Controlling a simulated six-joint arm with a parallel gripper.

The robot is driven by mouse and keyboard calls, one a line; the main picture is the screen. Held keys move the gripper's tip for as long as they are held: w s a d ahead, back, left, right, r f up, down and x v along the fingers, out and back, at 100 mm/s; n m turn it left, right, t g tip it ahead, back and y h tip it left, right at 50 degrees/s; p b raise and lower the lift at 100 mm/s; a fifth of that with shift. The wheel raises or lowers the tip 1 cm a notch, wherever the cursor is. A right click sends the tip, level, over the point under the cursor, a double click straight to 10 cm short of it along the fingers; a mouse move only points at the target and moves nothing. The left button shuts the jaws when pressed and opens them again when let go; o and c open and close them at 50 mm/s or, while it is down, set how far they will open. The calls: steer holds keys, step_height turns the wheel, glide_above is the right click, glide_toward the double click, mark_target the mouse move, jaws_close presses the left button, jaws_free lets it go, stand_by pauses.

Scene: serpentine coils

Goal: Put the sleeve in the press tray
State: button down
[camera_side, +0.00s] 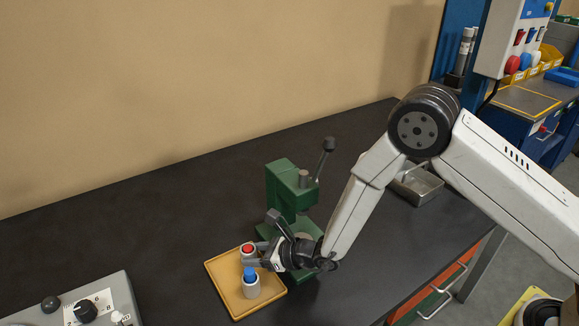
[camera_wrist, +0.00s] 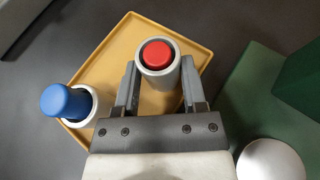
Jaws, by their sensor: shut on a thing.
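A pale grey sleeve with a red plug in its top (camera_side: 248,248) is upright over the yellow tray (camera_side: 221,285). It also shows in the wrist view (camera_wrist: 143,66). My gripper (camera_side: 252,255) is shut on this sleeve, one finger on each side, as the wrist view (camera_wrist: 160,82) shows. I cannot tell whether its base touches the tray. A second pale grey sleeve with a taller blue plug (camera_side: 250,284) stands in the tray, just in front of the held one. In the wrist view it is at the left (camera_wrist: 95,108), apart from my gripper.
A green press (camera_side: 283,188) with a black-knobbed lever stands right behind the tray. A metal tray (camera_side: 424,190) lies further back right, partly behind my arm. A grey control box (camera_side: 75,305) is at the front left. The dark bench (camera_side: 130,220) is clear at left.

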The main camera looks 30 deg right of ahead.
steer(key=shift+f, duration=0.1)
steer(key=shift+c, duration=0.7)
jaws_free()
steer(key=shift+v, duration=6.05)
steer(key=shift+a, duration=0.1)
steer(key=shift+r, duration=0.2)
